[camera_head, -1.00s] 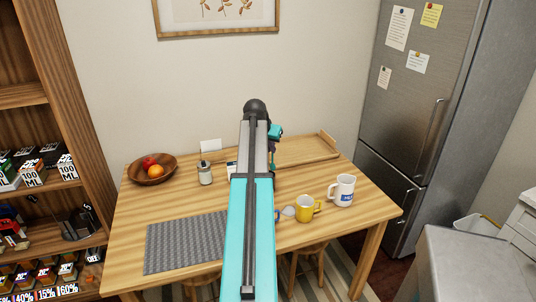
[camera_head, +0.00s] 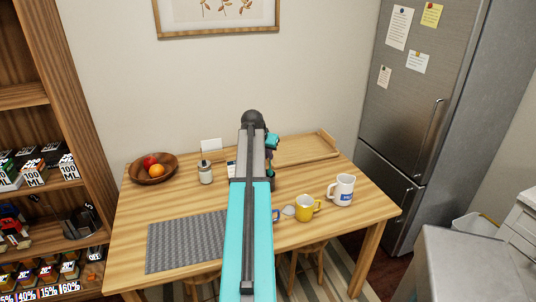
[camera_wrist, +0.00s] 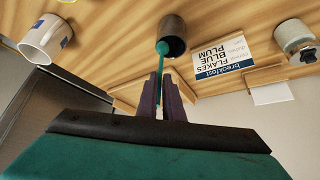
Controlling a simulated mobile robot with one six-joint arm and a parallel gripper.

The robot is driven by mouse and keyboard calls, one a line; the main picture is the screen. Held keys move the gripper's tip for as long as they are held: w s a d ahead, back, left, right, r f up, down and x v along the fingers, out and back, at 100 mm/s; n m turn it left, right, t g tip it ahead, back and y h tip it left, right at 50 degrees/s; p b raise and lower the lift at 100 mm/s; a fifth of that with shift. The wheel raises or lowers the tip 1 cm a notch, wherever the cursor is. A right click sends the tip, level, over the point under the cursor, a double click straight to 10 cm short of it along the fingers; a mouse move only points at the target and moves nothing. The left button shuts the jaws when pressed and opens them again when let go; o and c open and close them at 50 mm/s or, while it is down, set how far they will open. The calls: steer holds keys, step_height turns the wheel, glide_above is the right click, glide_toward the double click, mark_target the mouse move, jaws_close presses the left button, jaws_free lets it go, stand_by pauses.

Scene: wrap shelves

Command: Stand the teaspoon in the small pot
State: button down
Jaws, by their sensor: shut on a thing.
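My gripper (camera_wrist: 167,82) is shut on the teal teaspoon (camera_wrist: 161,62), which extends from between the dark jaws towards the small dark brown pot (camera_wrist: 174,24). In the wrist view the spoon's rounded end overlaps the pot's dark opening, near its left rim. I cannot tell whether this end is inside the pot or just in front of it.

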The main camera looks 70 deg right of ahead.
steer(key=shift+f, duration=0.5)
steer(key=c, duration=1.9)
jaws_free()
steer(key=shift+r, duration=0.15)
steer(key=b+v, duration=0.2)
steer(key=v, duration=1)
steer(key=shift+r, duration=0.35)
steer(key=shift+r, duration=0.1)
